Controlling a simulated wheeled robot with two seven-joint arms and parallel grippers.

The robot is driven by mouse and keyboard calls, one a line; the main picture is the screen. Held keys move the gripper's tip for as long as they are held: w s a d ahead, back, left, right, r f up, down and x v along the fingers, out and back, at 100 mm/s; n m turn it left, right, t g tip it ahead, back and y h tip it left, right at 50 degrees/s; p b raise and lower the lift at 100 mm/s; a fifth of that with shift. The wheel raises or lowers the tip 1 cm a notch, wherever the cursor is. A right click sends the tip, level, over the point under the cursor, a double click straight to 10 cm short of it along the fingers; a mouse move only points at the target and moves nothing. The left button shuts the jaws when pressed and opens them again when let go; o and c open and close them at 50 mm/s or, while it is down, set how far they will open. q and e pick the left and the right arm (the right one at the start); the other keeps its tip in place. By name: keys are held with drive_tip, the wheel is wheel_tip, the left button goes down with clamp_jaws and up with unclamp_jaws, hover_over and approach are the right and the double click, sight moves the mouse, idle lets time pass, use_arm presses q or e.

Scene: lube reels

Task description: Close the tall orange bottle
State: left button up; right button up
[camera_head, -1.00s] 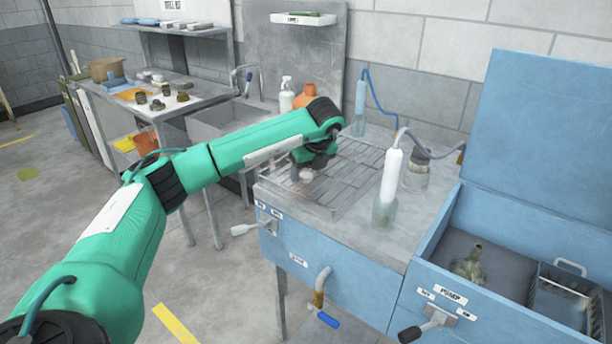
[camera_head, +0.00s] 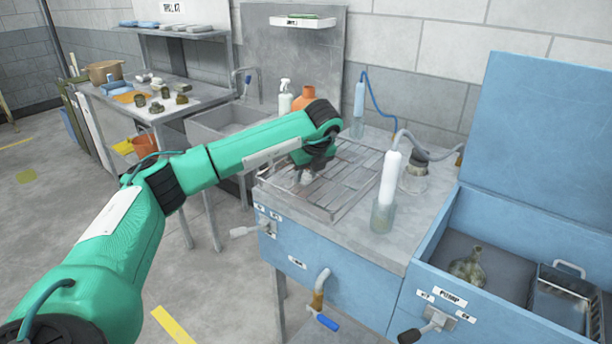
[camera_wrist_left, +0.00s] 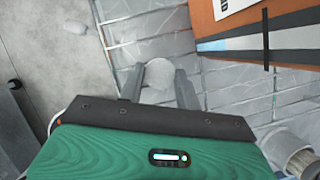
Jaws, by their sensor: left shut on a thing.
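The tall orange bottle (camera_head: 304,96) stands at the back of the bench in the head view, its lower part hidden behind my left arm. A large orange surface with a pale label and grey and blue bands, which looks like its side, fills the upper right of the left wrist view (camera_wrist_left: 225,18). My left gripper (camera_head: 299,180) is low over the wire rack, in front of the bottle. In the left wrist view its fingers (camera_wrist_left: 158,82) are shut on a small, pale round thing (camera_wrist_left: 158,72), which looks like a cap. The bottle's mouth is not clear in either view.
The wire rack (camera_head: 345,185) lies on the bench top. A white spray bottle (camera_head: 285,98) stands left of the orange bottle. A blue-hosed bottle (camera_head: 359,108), a white-topped jar (camera_head: 383,215) and a glass jar (camera_head: 413,178) stand to the right. An open blue bin (camera_head: 505,262) is at far right.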

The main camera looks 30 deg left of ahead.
sight(307, 178)
use_arm(q)
wheel_tip(307, 178, up, 20)
drive_tip(key=shift+f, duration=0.15)
idle(0.4)
